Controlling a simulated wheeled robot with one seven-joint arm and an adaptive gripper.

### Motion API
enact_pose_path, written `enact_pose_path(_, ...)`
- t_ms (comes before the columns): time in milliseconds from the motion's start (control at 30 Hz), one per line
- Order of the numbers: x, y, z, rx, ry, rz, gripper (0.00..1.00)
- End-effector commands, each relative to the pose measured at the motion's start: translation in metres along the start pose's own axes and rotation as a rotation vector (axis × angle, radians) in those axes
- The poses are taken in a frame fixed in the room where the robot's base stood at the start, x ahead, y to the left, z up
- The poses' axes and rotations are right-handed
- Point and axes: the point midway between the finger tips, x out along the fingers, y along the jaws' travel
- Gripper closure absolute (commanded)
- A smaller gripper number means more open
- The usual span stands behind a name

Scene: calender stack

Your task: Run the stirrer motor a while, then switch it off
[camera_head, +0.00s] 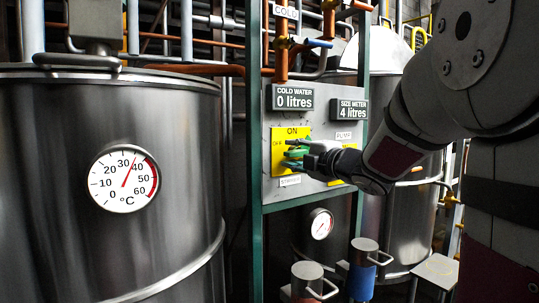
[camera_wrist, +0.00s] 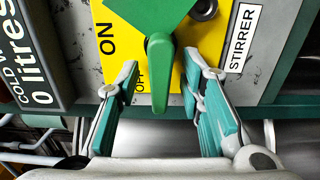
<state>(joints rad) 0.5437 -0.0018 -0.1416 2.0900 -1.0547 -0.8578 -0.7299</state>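The stirrer switch is a green knob with a lever handle (camera_wrist: 159,75) on a yellow plate (camera_head: 277,163). ON is at the plate's top and OFF at its left in the head view. The handle points toward the OFF side. The white STIRRER label (camera_wrist: 243,37) lies beside the plate; it also shows under the plate in the head view (camera_head: 290,181). My gripper (camera_head: 296,153) is at the switch. In the wrist view my gripper (camera_wrist: 163,78) is open, one teal-padded finger on each side of the handle, with visible gaps. In the head view the fingers partly hide the knob.
The grey panel shows a cold water display (camera_head: 293,97) reading 0 litres and a size meter (camera_head: 349,109) reading 4 litres. A PUMP label (camera_head: 344,136) is right of the switch. A large tank with a thermometer (camera_head: 124,179) stands left. Cups (camera_head: 363,262) stand below.

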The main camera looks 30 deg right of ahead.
Motion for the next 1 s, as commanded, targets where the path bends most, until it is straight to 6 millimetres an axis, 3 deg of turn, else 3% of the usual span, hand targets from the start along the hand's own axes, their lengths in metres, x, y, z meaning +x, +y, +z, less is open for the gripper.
enact_pose_path(233, -0.017, 0.000, 0.000, 0.000, -0.001, 0.000, 0.65)
enact_pose_path(700, -0.104, 0.001, 0.000, 0.000, -0.001, 0.002, 0.65)
enact_pose_path(1000, -0.120, 0.000, 0.000, 0.000, 0.000, 0.000, 0.65)
